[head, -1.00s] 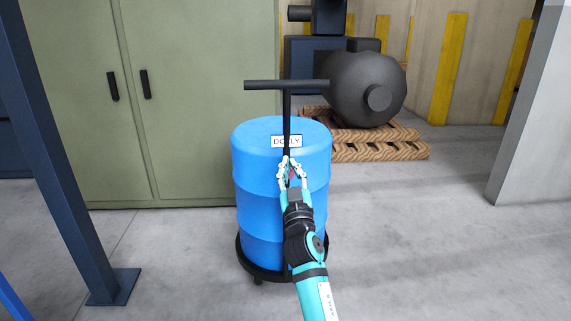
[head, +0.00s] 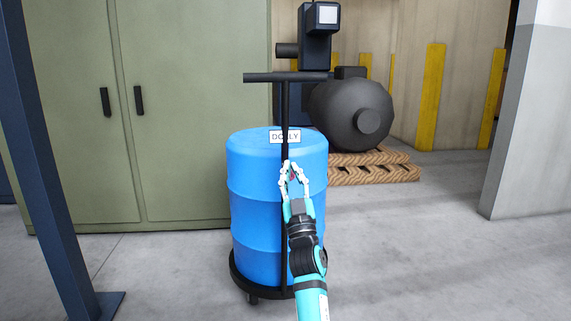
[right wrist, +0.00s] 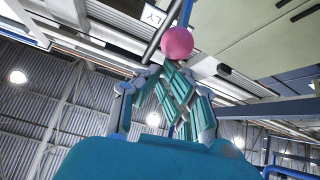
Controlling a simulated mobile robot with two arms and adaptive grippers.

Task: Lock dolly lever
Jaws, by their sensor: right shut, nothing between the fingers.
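The dolly is a black frame with a round base (head: 240,285), a tall pole and a crossbar handle (head: 285,77). A blue drum (head: 257,185) stands on it, and a white DOLLY sign (head: 285,136) is on the pole. My right gripper (head: 290,166) is shut and empty, in front of the pole below the sign. A pink ball knob (right wrist: 177,42) shows just beyond its fingertips in the right wrist view, close to the pole. In the head view only a small reddish bit shows between the fingers. Whether the fingers touch it I cannot tell. My left gripper is out of view.
A green cabinet (head: 190,120) stands behind on the left, and a dark blue post (head: 45,160) is nearer on the left. A black tank (head: 345,112) rests on a wooden pallet (head: 375,172) behind. The floor (head: 420,250) on the right is clear.

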